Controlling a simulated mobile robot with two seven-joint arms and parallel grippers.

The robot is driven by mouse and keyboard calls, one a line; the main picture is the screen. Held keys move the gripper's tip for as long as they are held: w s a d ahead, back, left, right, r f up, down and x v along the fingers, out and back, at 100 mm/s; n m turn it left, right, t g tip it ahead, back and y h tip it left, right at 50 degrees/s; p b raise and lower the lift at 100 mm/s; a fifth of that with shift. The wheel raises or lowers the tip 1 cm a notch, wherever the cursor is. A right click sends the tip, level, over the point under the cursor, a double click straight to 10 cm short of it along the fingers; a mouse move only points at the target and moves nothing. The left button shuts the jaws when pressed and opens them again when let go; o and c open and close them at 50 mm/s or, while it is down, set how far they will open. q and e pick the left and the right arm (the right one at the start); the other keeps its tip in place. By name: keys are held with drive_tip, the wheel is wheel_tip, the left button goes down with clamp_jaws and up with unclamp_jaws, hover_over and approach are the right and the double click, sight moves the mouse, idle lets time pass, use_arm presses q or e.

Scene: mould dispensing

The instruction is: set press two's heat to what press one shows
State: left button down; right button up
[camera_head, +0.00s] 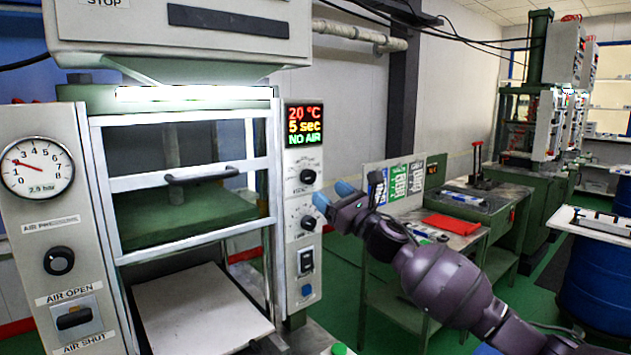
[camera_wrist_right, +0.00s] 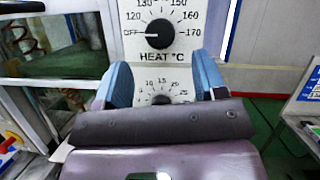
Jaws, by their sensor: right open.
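The near press has a heat knob (camera_head: 307,176) on its right-hand panel, below a display (camera_head: 304,125) reading 20 °C, 5 sec, NO AIR. In the right wrist view the black heat knob (camera_wrist_right: 159,34) has its white mark pointing left at OFF; its scale shows 120 to 170. A second dial (camera_wrist_right: 160,99) sits below it, partly hidden by my gripper. My right gripper (camera_head: 333,195), with blue fingers, is open and empty in front of this panel, apart from the heat knob. My left gripper is out of view. No press number is legible.
An air gauge (camera_head: 37,166) and air lever (camera_head: 74,317) are on the left panel. The guard with its handle (camera_head: 201,175) fronts the press. Another green press (camera_head: 527,105) stands at the back right. A bench with a red mat (camera_head: 452,223) and a blue drum (camera_head: 597,284) stand right.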

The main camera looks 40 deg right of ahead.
sight(311, 178)
drive_tip(key=shift+x, duration=2.95)
drive_tip(key=c, duration=0.9)
